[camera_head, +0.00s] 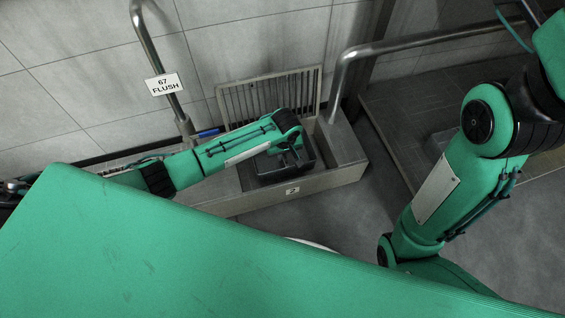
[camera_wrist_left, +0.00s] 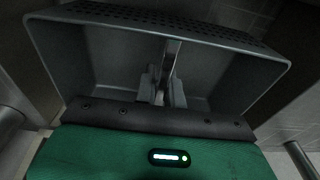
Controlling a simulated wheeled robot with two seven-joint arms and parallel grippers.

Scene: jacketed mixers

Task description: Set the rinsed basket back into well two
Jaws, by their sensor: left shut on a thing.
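The basket (camera_head: 266,168) is a dark grey open box at the end of my left arm, within the outline of a grey trough (camera_head: 240,203) with a small label (camera_head: 292,190) on its front that seems to read 2. I cannot tell whether it rests on the bottom or hangs above it. In the left wrist view the basket (camera_wrist_left: 90,60) looks empty, with rows of small holes along its far wall. My left gripper (camera_wrist_left: 163,88) is shut on its central upright bar. In the head view my arm hides most of the grip. My right gripper is out of view.
A metal grate (camera_head: 268,92) stands behind the trough. A pipe with a "67 FLUSH" sign (camera_head: 165,84) rises left of it, and a bent metal rail (camera_head: 400,45) runs to the right. A darker tiled basin (camera_head: 400,110) lies at the right, with open floor (camera_head: 355,210) before the trough.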

